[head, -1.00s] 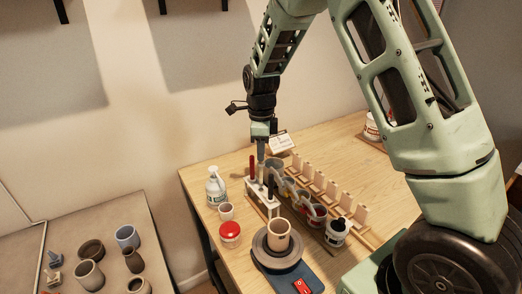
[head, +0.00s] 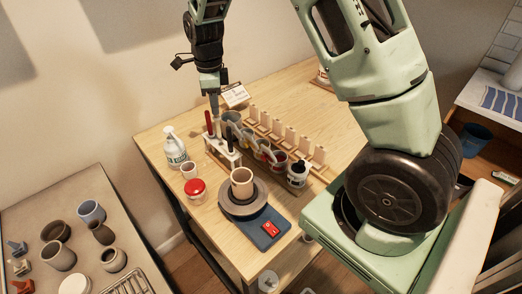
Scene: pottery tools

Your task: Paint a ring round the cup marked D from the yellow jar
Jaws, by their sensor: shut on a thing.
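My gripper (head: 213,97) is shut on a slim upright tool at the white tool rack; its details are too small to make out. A red-handled tool (head: 209,121) and a dark-handled tool (head: 229,146) stand in the rack (head: 232,158). A beige cup (head: 242,178) stands upright on the round turntable (head: 233,208) in front of the rack. No letter is readable on it. A row of paint jars stands right of the rack, one with red (head: 277,161); a yellow one (head: 262,151) seems to be among them, partly hidden.
A pump bottle (head: 175,147), a small pale cup (head: 189,171) and a red-lidded jar (head: 195,190) stand left of the rack. A dark-topped jar (head: 297,174) ends the row before upright pale tiles (head: 290,136). Several pots fill the side table (head: 30,205).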

